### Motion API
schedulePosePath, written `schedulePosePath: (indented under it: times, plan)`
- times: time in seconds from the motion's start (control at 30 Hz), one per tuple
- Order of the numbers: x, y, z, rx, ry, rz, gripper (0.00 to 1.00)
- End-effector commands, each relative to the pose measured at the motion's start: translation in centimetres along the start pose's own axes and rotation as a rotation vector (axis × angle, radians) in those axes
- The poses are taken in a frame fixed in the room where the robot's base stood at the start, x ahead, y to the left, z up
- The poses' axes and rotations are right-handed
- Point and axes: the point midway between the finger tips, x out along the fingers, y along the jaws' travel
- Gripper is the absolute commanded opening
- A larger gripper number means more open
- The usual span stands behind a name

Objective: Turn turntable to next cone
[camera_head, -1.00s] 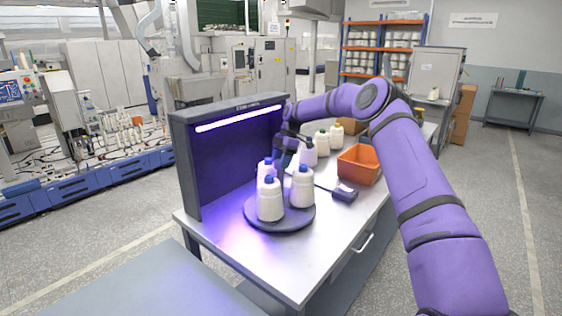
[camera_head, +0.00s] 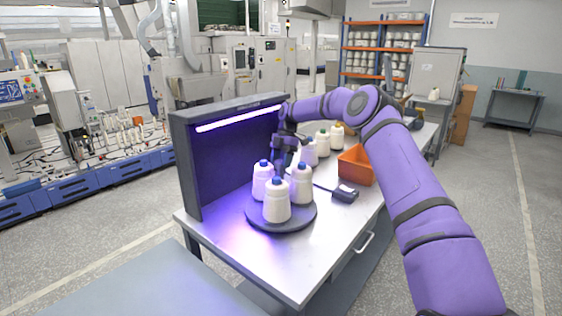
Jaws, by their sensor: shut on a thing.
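A dark round turntable (camera_head: 283,227) stands on the bench in front of a lit panel. It carries several white cones with blue tops: a left cone (camera_head: 262,184), a front cone (camera_head: 277,205) and a right cone (camera_head: 302,187). All three stand upright. My gripper (camera_head: 283,169) reaches down at the back of the turntable, between the left and right cones. It is shut on the turntable; the cones hide its fingertips and the exact place of contact.
A dark upright panel (camera_head: 225,160) with a light bar stands left of the turntable. An orange bin (camera_head: 356,167), a small dark device (camera_head: 345,193) and more cones (camera_head: 323,139) stand to the right and behind. The bench front (camera_head: 285,268) is clear.

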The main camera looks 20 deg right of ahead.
Motion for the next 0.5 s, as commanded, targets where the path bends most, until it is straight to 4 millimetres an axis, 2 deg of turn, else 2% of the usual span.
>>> schedulePosePath:
  times: [0.37,0.4,0.47,0.5]
  plan:
    - [0.07,-0.10,0.14,0.001,-0.002,-0.004,0.11]
    - [0.07,-0.10,0.14,0.001,-0.002,-0.004,0.63]
    - [0.06,-0.09,0.13,0.001,-0.001,-0.003,0.77]
    - [0.05,-0.08,0.12,0.001,-0.001,-0.003,0.79]
